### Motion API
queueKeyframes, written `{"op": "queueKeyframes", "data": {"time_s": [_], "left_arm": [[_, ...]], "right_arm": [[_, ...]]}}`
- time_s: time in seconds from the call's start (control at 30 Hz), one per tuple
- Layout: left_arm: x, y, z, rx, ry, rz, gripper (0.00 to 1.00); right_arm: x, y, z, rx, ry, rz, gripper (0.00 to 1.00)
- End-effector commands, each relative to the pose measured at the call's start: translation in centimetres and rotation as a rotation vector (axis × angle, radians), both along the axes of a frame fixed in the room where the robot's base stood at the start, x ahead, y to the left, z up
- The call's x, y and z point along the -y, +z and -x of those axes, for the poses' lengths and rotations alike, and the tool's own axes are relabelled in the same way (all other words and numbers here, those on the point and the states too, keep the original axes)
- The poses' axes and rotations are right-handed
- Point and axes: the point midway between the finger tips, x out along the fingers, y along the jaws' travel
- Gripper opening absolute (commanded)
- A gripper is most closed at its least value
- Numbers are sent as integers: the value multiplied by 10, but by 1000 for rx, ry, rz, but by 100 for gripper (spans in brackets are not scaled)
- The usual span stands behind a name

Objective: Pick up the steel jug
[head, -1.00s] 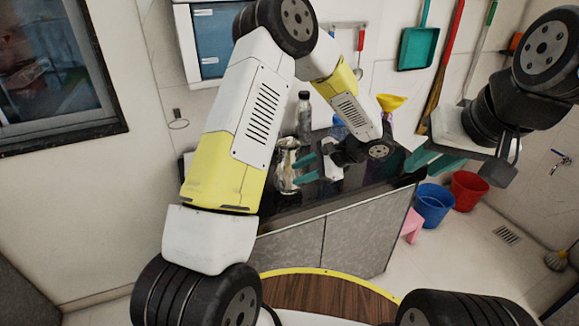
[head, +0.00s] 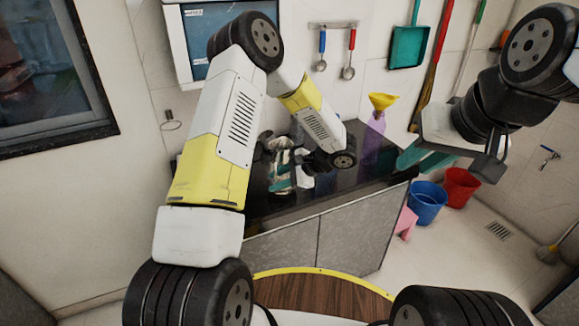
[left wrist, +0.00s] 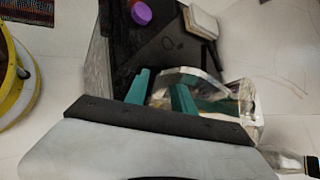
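The steel jug (head: 281,155) is shiny and stands on the black counter, partly hidden by my left arm and gripper in the head view. In the left wrist view the jug (left wrist: 248,112) is at the right, its curved handle (left wrist: 203,74) arching near the fingers. My left gripper (head: 281,178) has teal fingers at the jug's near side. In the left wrist view its fingers (left wrist: 161,94) are apart, one seen inside the handle's loop; contact cannot be told. My right gripper (head: 426,159) is open and empty, raised right of the counter.
A dark-capped bottle (left wrist: 312,165) is close beside the jug. Blue (head: 427,203) and red (head: 462,186) buckets stand on the floor at right. The counter's front right is clear.

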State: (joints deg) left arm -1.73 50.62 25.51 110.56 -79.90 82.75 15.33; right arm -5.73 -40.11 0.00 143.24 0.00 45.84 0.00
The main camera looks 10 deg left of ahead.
Motion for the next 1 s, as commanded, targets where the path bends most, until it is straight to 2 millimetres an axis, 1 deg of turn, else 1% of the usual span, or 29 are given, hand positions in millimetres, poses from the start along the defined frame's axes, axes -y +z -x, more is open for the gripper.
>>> {"op": "queueKeyframes", "data": {"time_s": [0.03, 0.1, 0.13, 1.0], "left_arm": [[0, 0, 0, 0, 0, 0, 18], [0, 0, 0, 0, 0, 0, 4], [0, 0, 0, 0, 0, 0, 0], [0, 1, 0, 1, 0, 0, 0]], "right_arm": [[0, 0, 0, 0, 0, 0, 28], [0, 0, 0, 0, 0, 0, 28], [0, 0, 0, 0, 0, 0, 28], [0, 0, 0, 0, 0, 0, 28]]}}
